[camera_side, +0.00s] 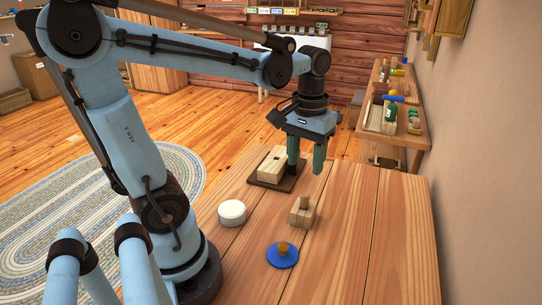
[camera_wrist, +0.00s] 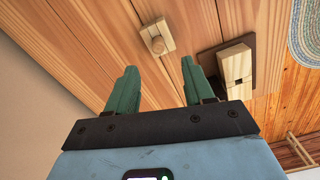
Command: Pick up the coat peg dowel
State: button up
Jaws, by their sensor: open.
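A short light-wood dowel (camera_side: 304,203) stands upright in a small wooden block (camera_side: 301,218) on the table; it looks like the coat peg dowel. In the wrist view, the dowel's round end (camera_wrist: 157,45) and its block (camera_wrist: 147,29) lie beyond the gap between my fingers. My gripper (camera_side: 306,170) has two green fingers pointing down, open and empty, above the table and behind the block in the side view. The fingers also show in the wrist view (camera_wrist: 158,66), apart from the dowel.
A pale slotted wooden block (camera_side: 271,170) sits on a dark tray (camera_side: 289,185) behind. A white round puck (camera_side: 232,212) lies left. A blue disc (camera_side: 275,259) with a brown knob (camera_side: 283,247) lies in front. The table's right side (camera_side: 385,235) is clear.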

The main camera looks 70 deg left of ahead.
aim_at(305, 194)
notch_tip(305, 194, down, 6)
jog(key=shift+r, duration=0.2)
jog(key=shift+w+f, duration=0.15)
jog(key=shift+f, duration=1.2)
jog(key=shift+w+f, duration=0.15)
jog(key=shift+f, duration=1.15)
grip_shut()
